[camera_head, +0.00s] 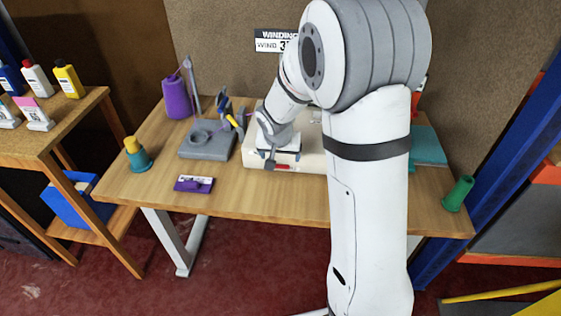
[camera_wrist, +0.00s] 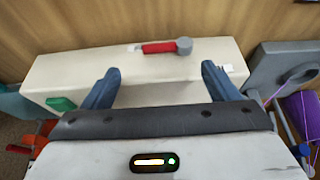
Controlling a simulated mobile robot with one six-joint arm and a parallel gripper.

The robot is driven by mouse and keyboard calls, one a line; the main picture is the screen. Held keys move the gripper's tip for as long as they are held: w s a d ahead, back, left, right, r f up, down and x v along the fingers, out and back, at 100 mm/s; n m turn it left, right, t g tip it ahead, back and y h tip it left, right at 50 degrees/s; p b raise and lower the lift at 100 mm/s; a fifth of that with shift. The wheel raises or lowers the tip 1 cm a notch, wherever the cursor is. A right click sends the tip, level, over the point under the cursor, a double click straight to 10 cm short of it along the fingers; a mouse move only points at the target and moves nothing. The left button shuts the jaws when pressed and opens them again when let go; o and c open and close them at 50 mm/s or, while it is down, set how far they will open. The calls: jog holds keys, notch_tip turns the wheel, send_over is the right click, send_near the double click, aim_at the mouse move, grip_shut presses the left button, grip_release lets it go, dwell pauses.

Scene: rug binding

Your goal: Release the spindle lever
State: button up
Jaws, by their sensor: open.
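The spindle lever (camera_wrist: 165,47) is a red bar with a grey round knob at its right end in the wrist view. It lies along the front face of the cream machine (camera_wrist: 85,70). In the head view the red lever (camera_head: 283,168) shows low on the machine's front (camera_head: 312,183), just below my gripper. My gripper (camera_wrist: 160,69) is open, with two blue fingers spread on either side of the lever. The fingertips appear short of the lever, and nothing is between them. My arm hides much of the machine in the head view.
A grey stand (camera_head: 208,140) and purple yarn cone (camera_head: 177,100) stand left of the machine. A purple-and-white item (camera_head: 194,184), a yellow-topped teal cone (camera_head: 137,156) and a green cone (camera_head: 458,193) are on the table (camera_head: 240,200). The front strip is mostly clear.

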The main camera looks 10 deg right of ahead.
aim_at(281, 166)
jog(key=x, duration=0.6)
jog(key=shift+w+d+f, duration=0.1)
jog(key=shift+w+f, duration=0.05)
jog(key=shift+f, duration=0.25)
jog(key=shift+c, duration=0.3)
jog(key=shift+b, duration=0.35)
jog(key=c, duration=0.9)
